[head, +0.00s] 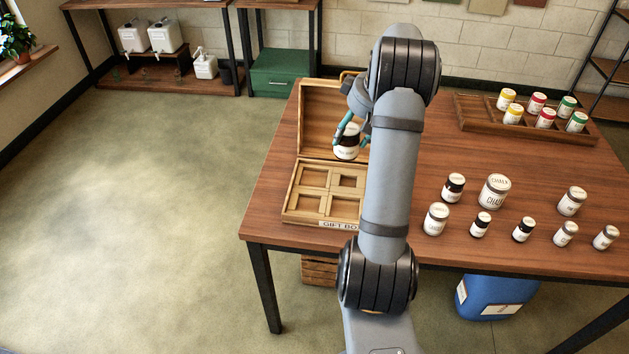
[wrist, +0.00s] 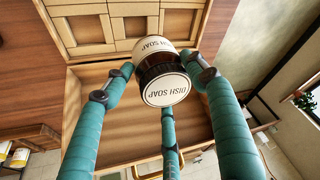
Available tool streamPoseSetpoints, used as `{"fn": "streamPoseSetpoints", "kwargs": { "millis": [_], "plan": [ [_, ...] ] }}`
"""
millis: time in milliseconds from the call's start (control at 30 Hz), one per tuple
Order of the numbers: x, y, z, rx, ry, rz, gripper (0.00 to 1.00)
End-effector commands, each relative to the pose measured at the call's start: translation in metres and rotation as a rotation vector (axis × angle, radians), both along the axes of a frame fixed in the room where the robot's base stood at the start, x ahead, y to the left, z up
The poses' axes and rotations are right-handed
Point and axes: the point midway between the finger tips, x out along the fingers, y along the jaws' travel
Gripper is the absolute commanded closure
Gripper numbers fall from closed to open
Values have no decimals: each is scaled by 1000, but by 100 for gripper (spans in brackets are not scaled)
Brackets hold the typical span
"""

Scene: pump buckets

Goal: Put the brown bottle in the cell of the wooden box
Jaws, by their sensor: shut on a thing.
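My gripper (head: 345,131), with three teal fingers, is shut on the brown bottle (head: 347,142). The bottle has a white label and a dark brown band. In the wrist view the bottle (wrist: 146,75) shows "DISH SOAP" on its label and its white top between the fingertips (wrist: 160,88). The wooden box (head: 294,190) stands on the table's left part with its lid (head: 318,98) open at the back. It has several square cells, which look empty. The bottle is held above the back of the box, in front of the lid. My arm hides the box's right edge.
Several loose jars (head: 495,191) stand on the table (head: 430,150) right of my arm. A wooden tray (head: 480,119) with several colored-lid jars is at the back right. The table's left edge is close to the box.

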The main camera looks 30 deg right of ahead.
Motion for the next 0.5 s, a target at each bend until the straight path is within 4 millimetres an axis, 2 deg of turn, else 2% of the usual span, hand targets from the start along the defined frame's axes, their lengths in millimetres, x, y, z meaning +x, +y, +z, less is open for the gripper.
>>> {"fn": "streamPoseSetpoints", "kwargs": {
  "millis": [100,233,367,500],
  "plan": [
    [3,-22,-7,0,-1,14,88],
    [5,-30,-12,0,-1,25,88],
    [11,-17,-22,2,1,31,88],
    [25,12,-40,3,2,32,88]
  ]
}}
